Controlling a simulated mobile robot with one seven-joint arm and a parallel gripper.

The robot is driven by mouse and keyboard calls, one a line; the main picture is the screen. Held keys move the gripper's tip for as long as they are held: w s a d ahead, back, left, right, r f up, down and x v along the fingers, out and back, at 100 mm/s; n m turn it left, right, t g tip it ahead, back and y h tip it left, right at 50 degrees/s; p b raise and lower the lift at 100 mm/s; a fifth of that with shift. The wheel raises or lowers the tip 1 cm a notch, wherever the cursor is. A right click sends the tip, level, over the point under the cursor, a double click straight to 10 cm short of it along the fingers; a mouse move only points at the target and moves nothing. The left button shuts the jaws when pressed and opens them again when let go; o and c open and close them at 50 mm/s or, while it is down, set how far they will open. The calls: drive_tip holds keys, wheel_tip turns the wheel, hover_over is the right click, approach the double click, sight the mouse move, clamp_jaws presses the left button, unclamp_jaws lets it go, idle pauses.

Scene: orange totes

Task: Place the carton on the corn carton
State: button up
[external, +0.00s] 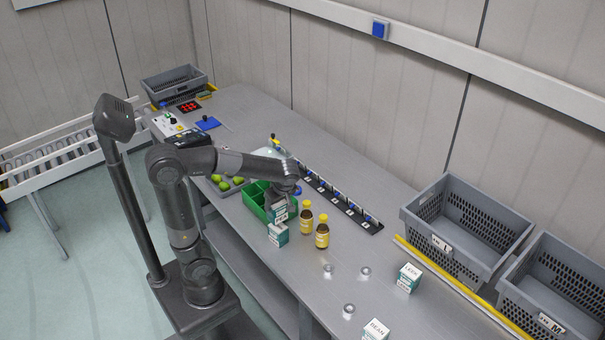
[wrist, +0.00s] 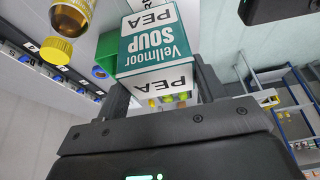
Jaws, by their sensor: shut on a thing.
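My gripper (external: 281,199) is shut on a white and teal carton (external: 279,213), held upright above the table. In the wrist view this carton (wrist: 152,48) reads "Vellmoor SOUP PEA", upside down, between the two fingers. Another white and teal carton (external: 278,236) stands on the table directly below the held one in the external view. Its label is too small to read there; I take it for the corn carton. I cannot tell whether the two touch. In the wrist view a white edge with a letter shows behind the held carton.
Two yellow-capped brown bottles (external: 314,229) stand close on the right, and a green bin (external: 254,201) is just behind. A LEEK carton (external: 408,278), a BEAN carton (external: 376,330) and small clear round items (external: 348,310) stand nearer. Grey totes (external: 470,225) line the right side.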

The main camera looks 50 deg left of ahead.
drive_tip(key=shift+a+f, duration=0.1)
drive_tip(key=shift+f, duration=1.95)
drive_tip(key=o, duration=1.2)
drive_tip(key=shift+f, duration=0.1)
drive_tip(key=v, duration=1.2)
drive_tip(key=s+a+f+m+t+h, duration=0.1)
drive_tip(key=s+m+t, duration=0.1)
drive_tip(key=m, duration=0.4)
drive_tip(key=s+a+f+m+t+h, duration=0.1)
drive_tip(key=s+a+m+h, duration=0.1)
drive_tip(key=s+m, duration=0.3)
drive_tip(key=s+a+m+t+h, duration=0.1)
drive_tip(key=s+m+t, duration=0.1)
drive_tip(key=s+m, duration=0.2)
drive_tip(key=shift+a+f+m+t, duration=0.1)
drive_tip(key=shift+f+m+t, duration=0.1)
drive_tip(key=shift+m, duration=0.55)
drive_tip(key=shift+a+f+m+t, duration=0.1)
drive_tip(key=shift+a+f+m, duration=0.1)
drive_tip(key=shift+m, duration=0.55)
